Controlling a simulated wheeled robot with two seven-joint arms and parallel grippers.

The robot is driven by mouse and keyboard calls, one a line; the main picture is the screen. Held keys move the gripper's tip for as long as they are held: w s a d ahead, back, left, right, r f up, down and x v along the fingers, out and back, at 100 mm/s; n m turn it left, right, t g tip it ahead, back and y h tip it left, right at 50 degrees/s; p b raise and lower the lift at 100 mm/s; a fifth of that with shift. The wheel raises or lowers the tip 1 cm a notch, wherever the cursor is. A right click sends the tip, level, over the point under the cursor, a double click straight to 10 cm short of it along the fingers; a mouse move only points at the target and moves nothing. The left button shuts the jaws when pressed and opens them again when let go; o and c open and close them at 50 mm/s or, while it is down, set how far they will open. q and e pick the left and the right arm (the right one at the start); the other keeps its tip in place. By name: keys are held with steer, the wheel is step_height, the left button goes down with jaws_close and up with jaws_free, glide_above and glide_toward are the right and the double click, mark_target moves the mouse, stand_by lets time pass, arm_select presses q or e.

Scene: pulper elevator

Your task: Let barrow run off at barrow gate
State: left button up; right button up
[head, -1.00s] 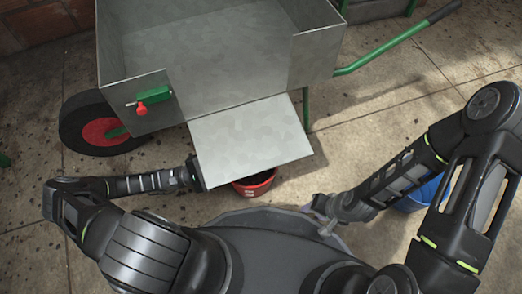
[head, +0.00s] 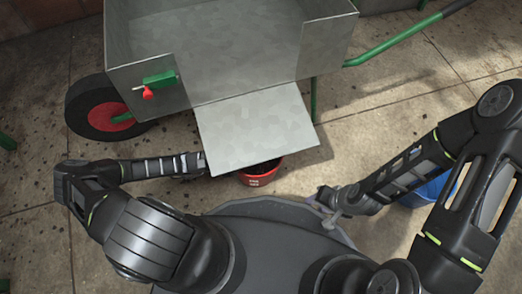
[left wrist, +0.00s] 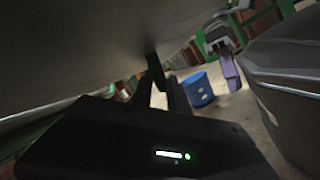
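The grey metal barrow (head: 236,45) stands ahead in the head view. Its gate (head: 257,128) is swung outward and slopes down toward me. A red-knobbed latch (head: 150,93) on a green mount is left of the opening. A red bucket (head: 262,175) sits partly hidden under the gate's lower edge. My left arm reaches to the gate's left edge, and its gripper is hidden there in the head view. In the left wrist view its dark fingers (left wrist: 168,85) show beneath a grey surface; contact is unclear. My right gripper (head: 323,203) is low, right of the bucket.
A blue bucket (head: 425,190) stands behind my right arm; a blue container also shows in the left wrist view (left wrist: 198,90). The barrow's wheel (head: 105,108) is at left and its green handle (head: 405,40) extends right. Paved floor is open at right.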

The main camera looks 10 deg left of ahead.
arm_select(q)
steer(key=shift+d, duration=0.1)
steer(key=shift+c, duration=0.3)
jaws_close()
stand_by(1.1)
